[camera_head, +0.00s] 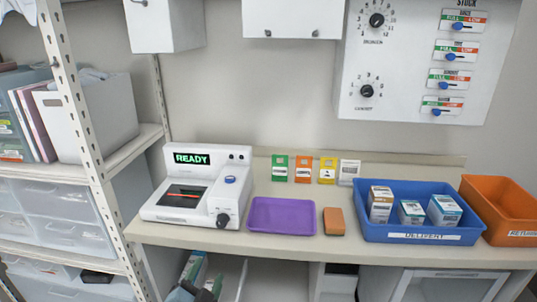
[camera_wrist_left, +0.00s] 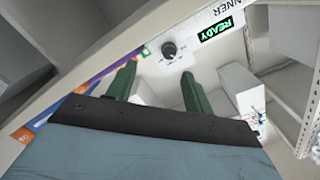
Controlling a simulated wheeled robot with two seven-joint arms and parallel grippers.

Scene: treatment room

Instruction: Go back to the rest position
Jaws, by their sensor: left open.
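My left gripper (camera_head: 205,288) shows at the bottom edge of the head view, low in front of the counter and below its top. In the left wrist view its two green fingers (camera_wrist_left: 160,82) stand apart with nothing between them. The gripper is open and empty. My right gripper is in neither view.
The counter (camera_head: 280,245) holds a machine reading READY (camera_head: 190,195), a purple tray (camera_head: 282,228), an orange block (camera_head: 334,221), a blue bin (camera_head: 375,232) with several boxes and an orange bin (camera_head: 510,205). A metal shelf rack (camera_head: 85,130) stands left. Its post rises near the counter's left end.

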